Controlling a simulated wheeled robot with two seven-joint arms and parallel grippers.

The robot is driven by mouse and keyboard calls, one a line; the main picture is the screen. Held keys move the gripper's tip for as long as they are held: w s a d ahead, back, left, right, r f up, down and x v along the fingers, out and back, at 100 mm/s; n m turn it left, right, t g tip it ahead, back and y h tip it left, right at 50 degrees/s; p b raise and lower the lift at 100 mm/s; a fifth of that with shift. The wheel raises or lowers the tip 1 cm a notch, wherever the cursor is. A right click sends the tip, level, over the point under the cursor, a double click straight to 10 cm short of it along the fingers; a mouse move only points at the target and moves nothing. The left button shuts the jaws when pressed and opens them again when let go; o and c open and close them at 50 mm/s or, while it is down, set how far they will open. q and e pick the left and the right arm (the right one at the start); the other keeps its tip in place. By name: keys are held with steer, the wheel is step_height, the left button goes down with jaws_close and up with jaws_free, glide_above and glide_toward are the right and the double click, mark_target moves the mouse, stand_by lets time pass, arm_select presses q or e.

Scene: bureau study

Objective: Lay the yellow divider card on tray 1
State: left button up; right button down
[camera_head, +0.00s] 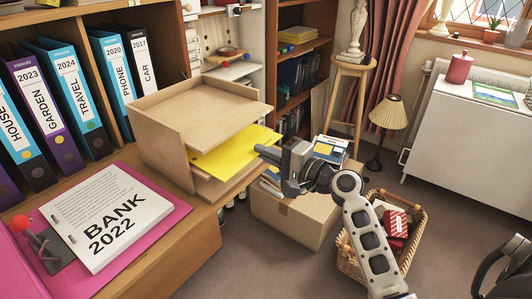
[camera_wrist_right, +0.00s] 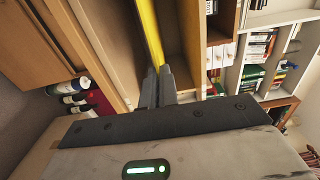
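The yellow divider card (camera_head: 235,150) is inside the wooden letter-tray stack (camera_head: 166,150), below its top shelf, with its front part sticking out of the open side. I see no number on the trays, so I cannot tell by label which is tray 1. My right gripper (camera_head: 262,152) is at the card's outer right corner. In the right wrist view the yellow card (camera_wrist_right: 151,35) runs up from between my nearly closed fingers (camera_wrist_right: 158,88), which hold its edge. The card's far part is hidden by the top shelf.
The tray stack stands on a wooden desk (camera_head: 190,242) beside a pink folder with papers marked BANK 2022 (camera_head: 110,215). Upright binders (camera_head: 60,100) stand behind on the left. A cardboard box (camera_head: 290,222) and a wicker basket (camera_head: 350,262) stand on the floor.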

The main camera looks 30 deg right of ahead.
steer(key=shift+r, duration=0.25)
steer(key=v, duration=0.6)
stand_by(1.0)
steer(key=shift+r, duration=0.15)
steer(key=x, duration=0.5)
steer(key=shift+w+a, duration=0.15)
steer(key=shift+w, duration=0.15)
steer(key=shift+s, duration=0.1)
